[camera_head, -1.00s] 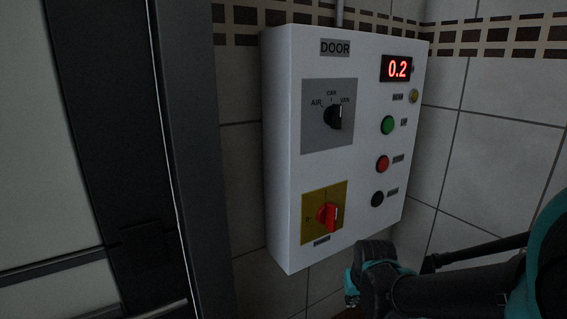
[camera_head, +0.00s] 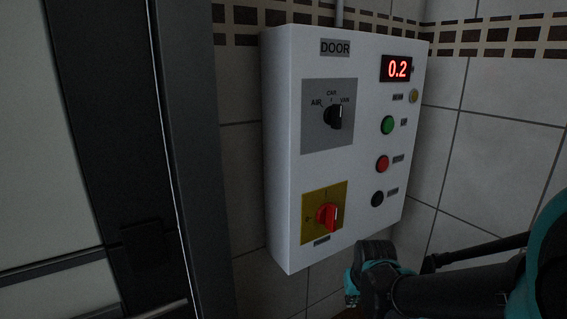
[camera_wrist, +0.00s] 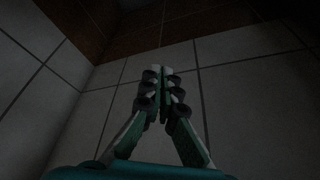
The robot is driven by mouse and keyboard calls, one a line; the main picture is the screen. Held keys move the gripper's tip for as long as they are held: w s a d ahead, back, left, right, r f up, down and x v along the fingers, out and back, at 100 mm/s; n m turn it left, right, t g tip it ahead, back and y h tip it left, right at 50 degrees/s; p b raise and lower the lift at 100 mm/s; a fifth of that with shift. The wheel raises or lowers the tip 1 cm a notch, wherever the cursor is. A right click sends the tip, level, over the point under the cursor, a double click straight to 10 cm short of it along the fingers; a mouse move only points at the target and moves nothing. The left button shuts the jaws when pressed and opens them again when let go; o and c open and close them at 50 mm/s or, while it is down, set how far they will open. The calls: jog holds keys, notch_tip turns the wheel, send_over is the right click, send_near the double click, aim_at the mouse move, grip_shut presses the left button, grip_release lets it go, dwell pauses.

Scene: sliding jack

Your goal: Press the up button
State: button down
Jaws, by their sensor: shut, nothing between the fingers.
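The green up button (camera_head: 388,125) is on the right half of the white control box (camera_head: 283,150), below the red display (camera_head: 397,68) reading 0.2. Its small label sits to its right; nothing covers the button. In the head view my arm is at the lower right, below the box, and my fingertips cannot be made out there. In the wrist view my gripper (camera_wrist: 160,72) is shut and empty, its fingertips together. That view shows tiled surfaces and no button or box.
Below the green button are a red button (camera_head: 382,164) and a black button (camera_head: 377,199). A yellowish lamp (camera_head: 413,96) is above it. A selector knob (camera_head: 334,116) and a red power switch (camera_head: 327,217) are on the left half. A dark door frame (camera_head: 190,200) stands left.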

aim_at(389, 125)
dwell(0.3)
jog(key=w+d+r+m+y, duration=0.15)
jog(key=d+r+m, duration=0.35)
jog(key=r, duration=0.6)
jog(key=w+d+r+m+y, duration=0.1)
jog(key=w+d+r+m, duration=0.2)
jog(key=d+r+m, duration=0.5)
jog(key=s+r+m+t, duration=0.2)
jog(key=s+r+m, duration=0.1)
jog(key=r, duration=1.1)
jog(key=s+r+m+t, duration=0.2)
jog(key=s+r+m, duration=0.1)
jog(key=r, duration=1.2)
jog(key=shift+s+m, duration=0.3)
jog(key=shift+s, duration=0.45)
jog(key=shift+f+y, duration=0.1)
jog(key=shift+y, duration=0.15)
jog(key=w+a, duration=0.4)
jog(key=w, duration=0.3)
jog(key=shift+w+a, duration=0.25)
jog(key=shift+a, duration=0.1)
jog(key=shift+w, duration=0.1)
